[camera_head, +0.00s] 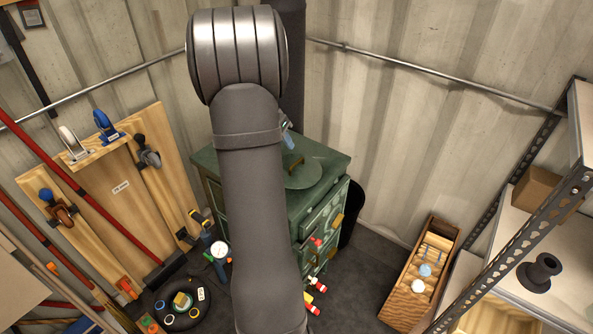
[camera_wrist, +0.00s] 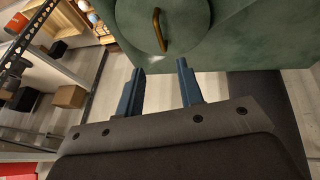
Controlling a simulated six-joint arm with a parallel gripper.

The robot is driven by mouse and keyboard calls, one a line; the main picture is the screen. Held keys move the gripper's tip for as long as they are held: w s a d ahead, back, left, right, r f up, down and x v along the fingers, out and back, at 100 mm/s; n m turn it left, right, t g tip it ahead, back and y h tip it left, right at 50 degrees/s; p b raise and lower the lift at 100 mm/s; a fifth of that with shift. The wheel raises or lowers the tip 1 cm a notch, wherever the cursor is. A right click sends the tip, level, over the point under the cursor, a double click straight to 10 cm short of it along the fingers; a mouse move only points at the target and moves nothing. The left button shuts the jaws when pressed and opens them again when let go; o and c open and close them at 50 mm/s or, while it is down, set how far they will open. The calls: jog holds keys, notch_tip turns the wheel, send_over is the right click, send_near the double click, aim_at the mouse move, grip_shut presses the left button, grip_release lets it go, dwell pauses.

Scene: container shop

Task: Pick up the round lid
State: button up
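The round lid (camera_head: 302,180) is green with a brass handle and lies on top of the green cabinet-like stove (camera_head: 328,160) in the head view, partly hidden by my arm. In the wrist view the lid (camera_wrist: 188,22) is at the top edge, cut off by the frame, with its upright brass handle (camera_wrist: 160,30) showing. My gripper (camera_wrist: 160,68) is open and empty, its two blue fingers apart. In that picture the fingertips are just below the lid and handle, not touching the handle. In the head view my arm hides most of the gripper.
A wooden crate (camera_head: 405,296) with small items stands on the floor at right. A metal shelf (camera_head: 520,225) holds a cardboard box (camera_head: 543,190) and a black spool-like part (camera_head: 540,271). A wooden board (camera_head: 120,190) with clamps leans at left. Red-tipped objects (camera_head: 316,288) stick out at the stove's front.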

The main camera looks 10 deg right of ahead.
send_near(295, 159)
jog(key=s+d+f, duration=0.2)
jog(key=f, duration=0.1)
jog(key=s+d+f, duration=0.1)
jog(key=f, duration=0.1)
jog(key=shift+s+d, duration=0.15)
jog(key=shift+s, duration=0.15)
jog(key=shift+r, duration=0.1)
grip_shut()
